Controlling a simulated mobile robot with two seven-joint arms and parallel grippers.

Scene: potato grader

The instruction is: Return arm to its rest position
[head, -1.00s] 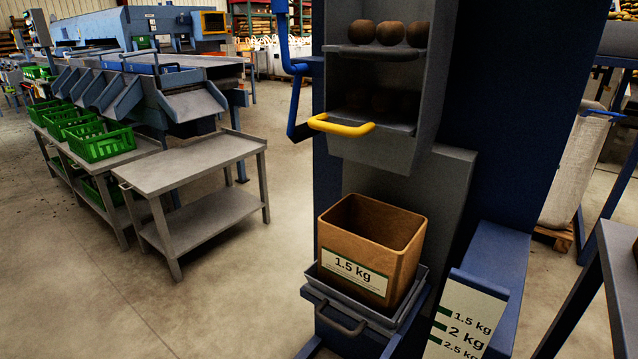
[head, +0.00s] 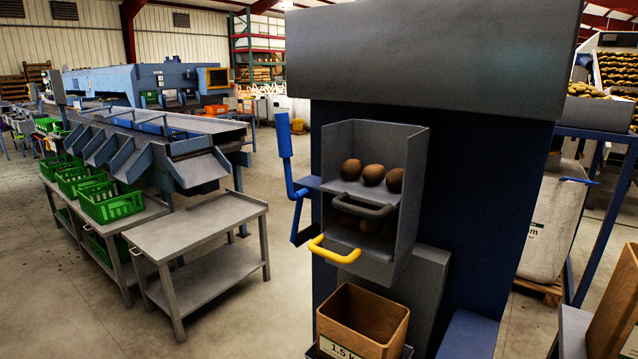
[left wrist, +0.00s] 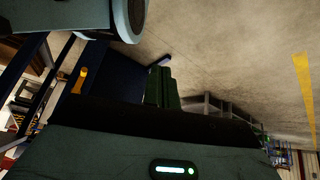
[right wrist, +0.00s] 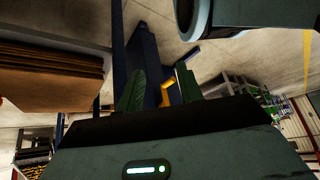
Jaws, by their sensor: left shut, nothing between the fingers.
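Neither arm nor gripper shows in the head view. In the left wrist view my left gripper (left wrist: 162,88) has its two green fingers side by side, shut and empty, over the floor and a dark blue surface. In the right wrist view my right gripper (right wrist: 172,90) has its fingers spread wide, open and empty. The yellow handle (right wrist: 178,86) shows beyond the gap between those fingers, apart from them. The blue weigher (head: 460,180) stands ahead, with brown potatoes (head: 372,174) on its upper shelf and more, in shadow, on the lower one.
The yellow handle (head: 337,249) and a blue lever (head: 285,150) jut from the weigher. A brown box (head: 362,318) marked 1.5 kg stands below. A grey table (head: 195,232) and green crates (head: 110,204) are at left. Cardboard (right wrist: 50,84) is near my right wrist.

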